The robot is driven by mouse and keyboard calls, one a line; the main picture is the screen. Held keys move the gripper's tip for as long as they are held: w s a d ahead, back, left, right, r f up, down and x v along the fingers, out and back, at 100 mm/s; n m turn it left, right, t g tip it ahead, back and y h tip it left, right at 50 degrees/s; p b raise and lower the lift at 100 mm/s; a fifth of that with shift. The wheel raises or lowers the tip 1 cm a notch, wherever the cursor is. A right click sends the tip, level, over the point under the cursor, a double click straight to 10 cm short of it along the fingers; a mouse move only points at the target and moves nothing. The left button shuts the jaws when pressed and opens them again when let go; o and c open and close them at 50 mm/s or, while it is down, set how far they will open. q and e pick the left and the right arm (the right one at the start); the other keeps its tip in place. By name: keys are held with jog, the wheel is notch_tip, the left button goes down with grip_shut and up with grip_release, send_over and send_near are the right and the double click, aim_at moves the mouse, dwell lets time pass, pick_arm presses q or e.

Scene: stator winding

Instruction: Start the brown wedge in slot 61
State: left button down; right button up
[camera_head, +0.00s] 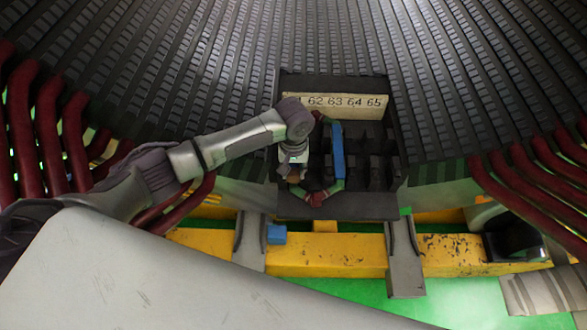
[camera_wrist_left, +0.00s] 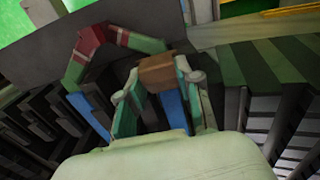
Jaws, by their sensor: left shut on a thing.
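The brown wedge (camera_wrist_left: 157,72) sits between the fingertips of my left gripper (camera_wrist_left: 155,85) in the left wrist view. The gripper is shut on it. In the head view my left gripper (camera_head: 294,176) points down at the left side of the dark slotted block, left of the coil. The label plate (camera_head: 345,104) reads 62 to 65; the number left of 62 is mostly hidden by my arm, so slot 61 is not clear. I cannot tell whether the wedge touches the slot. My right gripper is not in view.
A blue coil with green and red ends (camera_head: 337,150) stands in the slots right of the gripper. Its red end bends close below the gripper. A small blue block (camera_head: 276,234) lies on the yellow beam (camera_head: 330,252). Red coil bars (camera_head: 50,140) crowd the left.

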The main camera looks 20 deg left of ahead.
aim_at(294, 169)
pick_arm(q)
jog(key=shift+f+p, duration=0.1)
jog(key=shift+p, duration=0.2)
dwell(0.6)
jog(key=shift+w+a, duration=0.2)
jog(key=shift+w, duration=0.45)
dwell(0.4)
jog(key=c, duration=0.7)
grip_release()
jog(key=shift+w, duration=0.1)
notch_tip(294, 169, up, 12)
